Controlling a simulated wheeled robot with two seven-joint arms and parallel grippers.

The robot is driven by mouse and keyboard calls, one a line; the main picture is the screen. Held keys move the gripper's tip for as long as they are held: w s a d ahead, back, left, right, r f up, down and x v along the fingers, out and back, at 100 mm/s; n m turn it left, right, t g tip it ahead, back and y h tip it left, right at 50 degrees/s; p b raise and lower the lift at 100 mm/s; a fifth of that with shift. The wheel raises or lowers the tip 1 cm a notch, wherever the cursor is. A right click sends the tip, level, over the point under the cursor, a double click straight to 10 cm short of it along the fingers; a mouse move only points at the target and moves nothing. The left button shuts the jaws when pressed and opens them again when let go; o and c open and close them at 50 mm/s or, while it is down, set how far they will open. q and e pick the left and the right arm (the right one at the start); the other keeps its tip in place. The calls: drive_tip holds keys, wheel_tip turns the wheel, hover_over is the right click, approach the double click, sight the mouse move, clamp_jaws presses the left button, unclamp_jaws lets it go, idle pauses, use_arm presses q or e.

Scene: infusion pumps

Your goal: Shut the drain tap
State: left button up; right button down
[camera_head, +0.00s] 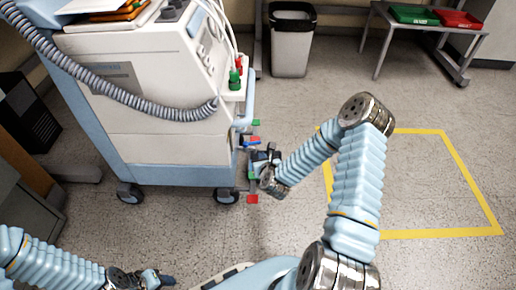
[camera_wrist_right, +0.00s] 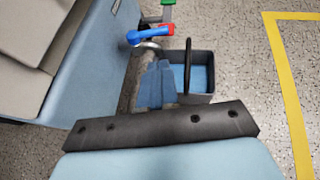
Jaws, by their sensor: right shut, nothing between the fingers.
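A tap with a blue lever and a red end (camera_head: 251,142) is on the right side of the pale machine (camera_head: 150,100), low down. My right gripper (camera_head: 262,160) is shut and empty, just below the lever in the head view. In the right wrist view its bluish fingers (camera_wrist_right: 157,82) are short of the lever, with a visible gap. My left gripper (camera_head: 155,279) is at the bottom left, its jaw opening unclear.
A dark open box with a blue inside (camera_wrist_right: 201,78) is beside my right fingers. Green and red pieces (camera_head: 253,198) are above and below the tap. A bin (camera_head: 292,45) and a table with green and red trays (camera_head: 414,14) stand behind. Yellow-taped floor (camera_head: 440,233) is clear.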

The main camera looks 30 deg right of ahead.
sight(252, 143)
use_arm(q)
drive_tip(key=shift+f+b, duration=0.55)
drive_tip(key=shift+f, duration=0.1)
use_arm(e)
drive_tip(key=x, duration=0.8)
drive_tip(key=shift+w+d+r, duration=0.15)
drive_tip(key=shift+w+r, duration=0.15)
drive_tip(key=shift+w, duration=0.1)
use_arm(q)
drive_tip(key=shift+f, duration=0.1)
